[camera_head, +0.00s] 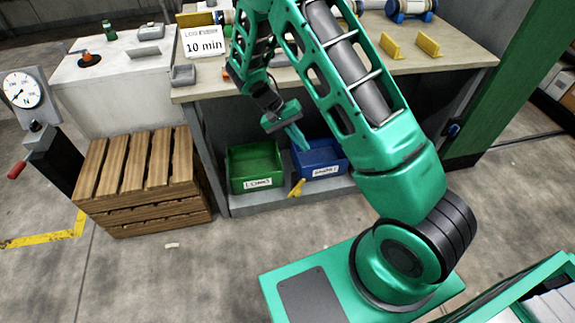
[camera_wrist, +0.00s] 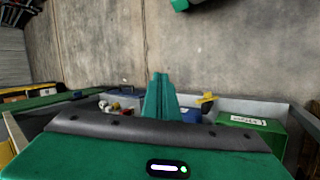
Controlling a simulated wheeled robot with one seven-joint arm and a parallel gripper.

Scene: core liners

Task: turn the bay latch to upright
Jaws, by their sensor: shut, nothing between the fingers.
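The bay latch appears as a small yellow handle (camera_head: 297,188) on the front edge of the low shelf, between the green bin and the blue bin. It slants in the head view, not upright. In the wrist view the yellow latch (camera_wrist: 206,98) shows just right of my fingers, seen lying mostly sideways. My gripper (camera_head: 301,146) is shut and empty, its green fingers pointing down above the blue bin's left edge, apart from the latch. The shut fingers also show in the wrist view (camera_wrist: 160,78).
A green bin (camera_head: 254,167) and a blue bin (camera_head: 319,158) stand on the low shelf (camera_head: 225,205) under the bench (camera_head: 455,62). A wooden pallet stack (camera_head: 142,185) stands to the left, beside a dial post (camera_head: 45,140).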

